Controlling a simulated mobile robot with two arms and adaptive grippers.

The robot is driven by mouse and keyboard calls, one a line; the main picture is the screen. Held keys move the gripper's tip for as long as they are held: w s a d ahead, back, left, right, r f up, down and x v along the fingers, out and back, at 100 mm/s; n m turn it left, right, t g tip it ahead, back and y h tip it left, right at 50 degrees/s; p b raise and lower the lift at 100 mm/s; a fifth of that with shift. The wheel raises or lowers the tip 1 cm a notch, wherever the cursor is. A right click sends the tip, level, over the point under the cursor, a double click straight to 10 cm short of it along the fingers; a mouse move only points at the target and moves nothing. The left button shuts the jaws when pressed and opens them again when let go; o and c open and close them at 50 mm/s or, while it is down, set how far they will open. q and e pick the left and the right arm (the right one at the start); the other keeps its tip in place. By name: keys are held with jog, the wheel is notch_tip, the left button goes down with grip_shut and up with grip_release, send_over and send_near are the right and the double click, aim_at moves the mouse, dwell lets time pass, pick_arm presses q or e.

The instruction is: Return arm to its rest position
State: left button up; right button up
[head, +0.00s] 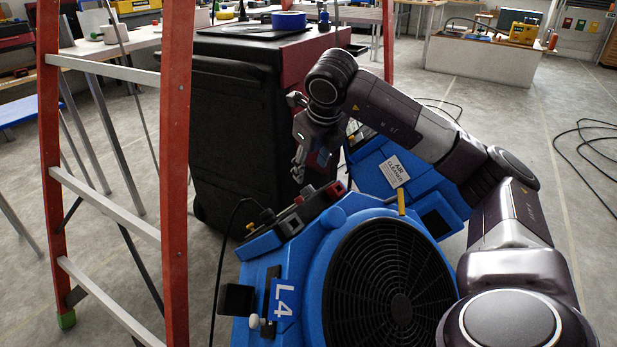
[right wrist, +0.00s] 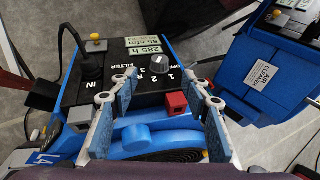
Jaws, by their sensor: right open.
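My right arm (head: 410,125) comes in from the right and bends down over a blue machine marked L4 (head: 283,300). Its right gripper (head: 299,168) hangs above the machine's black control panel. In the right wrist view the gripper (right wrist: 160,92) is open, its two fingers apart with nothing held between them. Past the fingers are the control panel (right wrist: 110,70) with a grey knob (right wrist: 158,72), displays and a red switch (right wrist: 175,103). I cannot tell whether the fingers touch the machine. My left gripper is not in view.
A red ladder (head: 178,150) stands at the left. A tall black bin-like case (head: 235,130) is behind the gripper. A blue air cleaner (head: 375,165) stands close by, under the arm. Black cables (head: 590,150) lie on the floor at right. Open floor lies beyond the arm.

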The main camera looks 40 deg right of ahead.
jog(key=shift+v, duration=1.2)
jog(key=shift+f, duration=0.1)
